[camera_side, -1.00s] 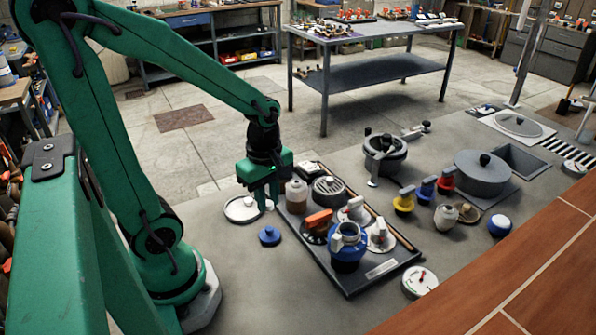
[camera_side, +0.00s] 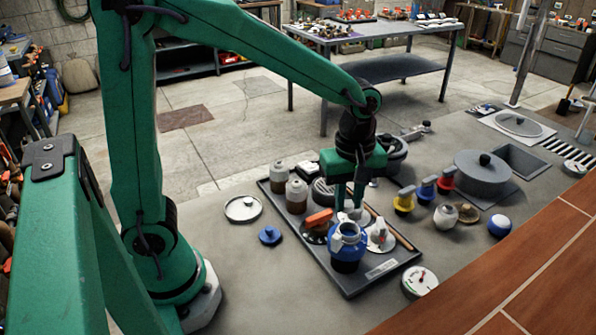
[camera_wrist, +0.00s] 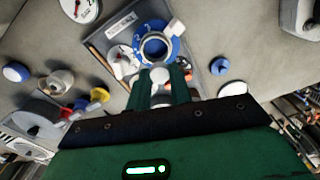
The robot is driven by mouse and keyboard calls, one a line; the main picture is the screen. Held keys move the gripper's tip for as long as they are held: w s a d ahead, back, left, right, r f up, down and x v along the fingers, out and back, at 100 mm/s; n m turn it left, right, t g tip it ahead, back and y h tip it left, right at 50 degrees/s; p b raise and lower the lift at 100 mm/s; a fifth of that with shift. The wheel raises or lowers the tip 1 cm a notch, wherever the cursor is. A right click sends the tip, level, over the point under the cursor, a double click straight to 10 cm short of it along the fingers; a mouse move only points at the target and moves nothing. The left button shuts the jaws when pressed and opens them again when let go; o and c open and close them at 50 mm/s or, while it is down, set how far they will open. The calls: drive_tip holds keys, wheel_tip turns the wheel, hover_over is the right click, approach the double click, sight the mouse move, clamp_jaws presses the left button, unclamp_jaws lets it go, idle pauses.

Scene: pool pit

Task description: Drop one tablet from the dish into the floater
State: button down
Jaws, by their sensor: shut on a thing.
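The floater (camera_side: 347,245) is a blue round body with an open grey-white collar, upright on the black tray. It also shows in the wrist view (camera_wrist: 155,47), just beyond my fingertips. My gripper (camera_side: 349,207) points down just behind the floater's mouth, above the tray. In the wrist view my gripper (camera_wrist: 161,78) is shut on a white round tablet (camera_wrist: 160,75) between its two green fingers. The dish (camera_side: 243,208) is a shallow white round one on the floor at the left; what is left inside is too small to tell.
The black tray (camera_side: 345,289) holds two bottles (camera_side: 286,187), an orange-handled part (camera_side: 319,218) and white-handled valves (camera_side: 380,236). A blue cap (camera_side: 270,236) lies left of it, a round gauge (camera_side: 420,282) right. Coloured valves (camera_side: 404,201) and a grey lidded pot (camera_side: 482,172) stand further right.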

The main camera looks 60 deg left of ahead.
sight(352, 206)
drive_tip(key=shift+w+d+r, duration=0.1)
drive_tip(key=shift+w+d, duration=0.1)
drive_tip(key=shift+d, duration=0.3)
drive_tip(key=shift+f, duration=0.2)
drive_tip(key=shift+f, duration=1.7)
drive_tip(key=shift+f, duration=0.4)
idle(1.0)
drive_tip(key=c, duration=1.2)
unclamp_jaws()
drive_tip(key=shift+r, duration=0.15)
